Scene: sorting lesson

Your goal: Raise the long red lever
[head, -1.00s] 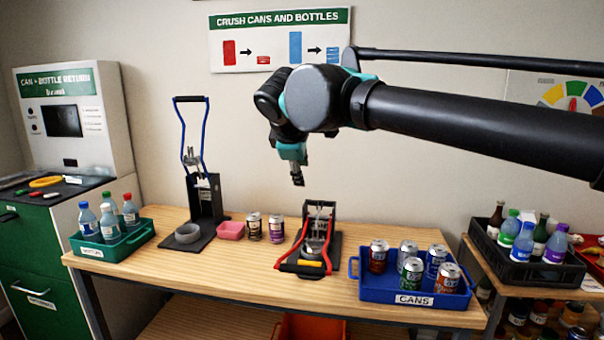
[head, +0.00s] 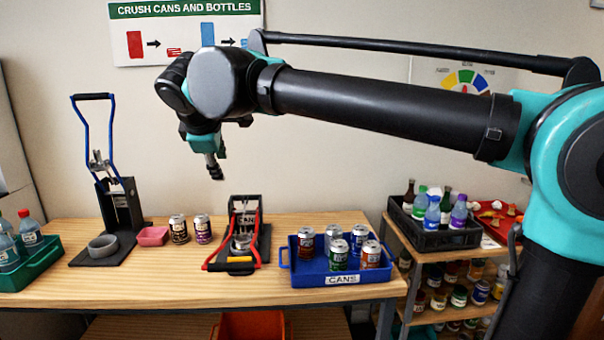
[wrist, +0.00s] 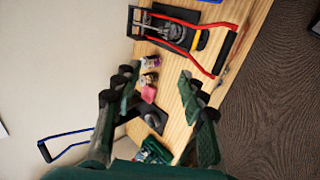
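The long red lever (head: 258,240) belongs to a black can crusher (head: 244,214) on the wooden table. The lever also shows in the wrist view (wrist: 188,52), toward the upper right. My gripper (head: 217,172) hangs in the air above and left of the crusher in the head view, apart from the lever. In the wrist view my gripper (wrist: 160,95) has its two fingers spread wide, with nothing between them.
A taller crusher with a raised blue lever (head: 112,140) stands left. A blue CANS tray (head: 340,278) is right of the red lever; a green bottle tray (head: 32,268) is far left.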

